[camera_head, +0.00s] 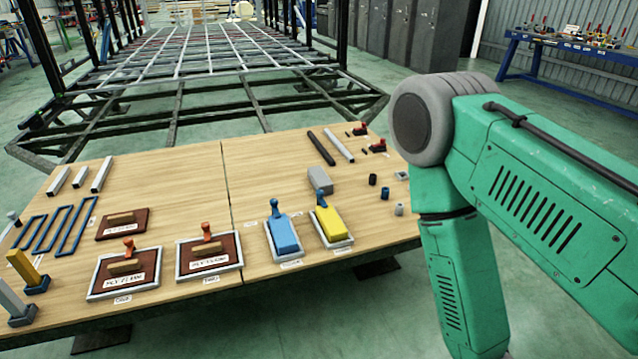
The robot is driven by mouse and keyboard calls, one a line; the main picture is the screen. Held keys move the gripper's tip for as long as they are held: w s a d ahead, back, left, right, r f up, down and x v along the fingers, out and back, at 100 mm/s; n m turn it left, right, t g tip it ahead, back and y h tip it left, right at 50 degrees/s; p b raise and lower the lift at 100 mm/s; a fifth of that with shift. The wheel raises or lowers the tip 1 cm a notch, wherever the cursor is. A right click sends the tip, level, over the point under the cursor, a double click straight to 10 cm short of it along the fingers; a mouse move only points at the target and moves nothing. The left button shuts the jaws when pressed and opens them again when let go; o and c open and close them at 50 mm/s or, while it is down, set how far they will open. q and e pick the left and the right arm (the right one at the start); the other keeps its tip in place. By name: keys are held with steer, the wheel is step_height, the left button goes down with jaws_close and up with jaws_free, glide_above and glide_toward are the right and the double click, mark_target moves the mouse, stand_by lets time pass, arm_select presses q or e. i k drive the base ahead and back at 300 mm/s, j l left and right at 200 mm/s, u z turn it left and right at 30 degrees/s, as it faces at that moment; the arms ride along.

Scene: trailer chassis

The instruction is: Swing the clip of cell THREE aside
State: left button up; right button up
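Four white-framed cells stand in a row along the front of the table. The third from the left is a white tray (303,257) with a blue block (285,236) in it. A blue clip (275,206) stands up at its back end. The small label in front of this cell (291,265) is hard to read, so I take it as cell THREE by its place in the row. My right arm fills the right side of the view, and its gripper is out of the picture. My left gripper is not in view either.
A grey box (320,180) sits behind. Blue frames (75,226) and bars lie far left. The trailer chassis (180,90) is beyond.

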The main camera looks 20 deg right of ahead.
mark_target(274, 201)
steer(key=i+l, duration=1.7)
steer(key=i, duration=0.25)
steer(key=j+u, duration=0.05)
